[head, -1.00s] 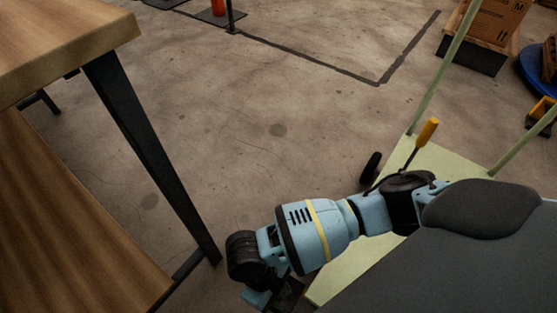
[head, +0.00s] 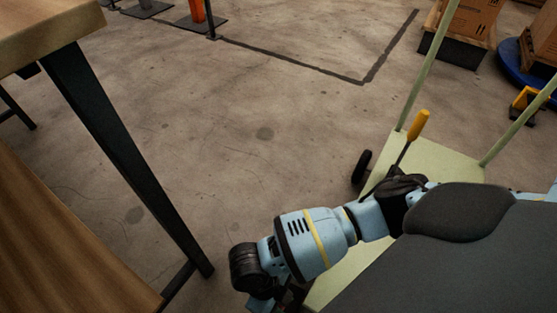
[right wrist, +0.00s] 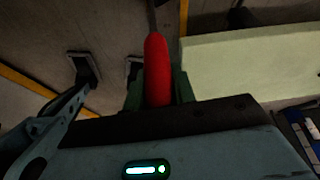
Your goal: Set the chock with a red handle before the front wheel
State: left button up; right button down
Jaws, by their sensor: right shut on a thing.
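My right gripper (right wrist: 158,95) is shut on the red handle (right wrist: 157,70) of the chock in the right wrist view. The handle stands up between the fingers; the chock's body is hidden. The pale green cart shows its deck (head: 441,159) at the right of the head view, and it also shows in the right wrist view (right wrist: 255,65). A black wheel (head: 361,167) shows at the deck's left edge. One of my blue arms crosses the lower middle of the head view; its end is cut off at the bottom edge. My left gripper cannot be made out.
A wooden table (head: 45,32) with a dark leg (head: 115,150) stands at the left. Boxes (head: 473,22) and a blue round base (head: 515,65) stand at the far right. The concrete floor between table and cart is clear.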

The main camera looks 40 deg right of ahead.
jog(key=shift+w+d, duration=0.3)
jog(key=shift+d, duration=0.4)
jog(key=shift+w+d, duration=0.25)
jog(key=shift+d, duration=0.5)
jog(key=shift+w+d, duration=0.3)
jog(key=shift+d, duration=0.4)
jog(key=c, duration=1.1)
grip_release()
jog(key=shift+s+f, duration=0.1)
jog(key=p+v, duration=0.3)
jog(key=v, duration=0.5)
jog(key=shift+s+d, duration=0.1)
jog(key=shift+d, duration=0.05)
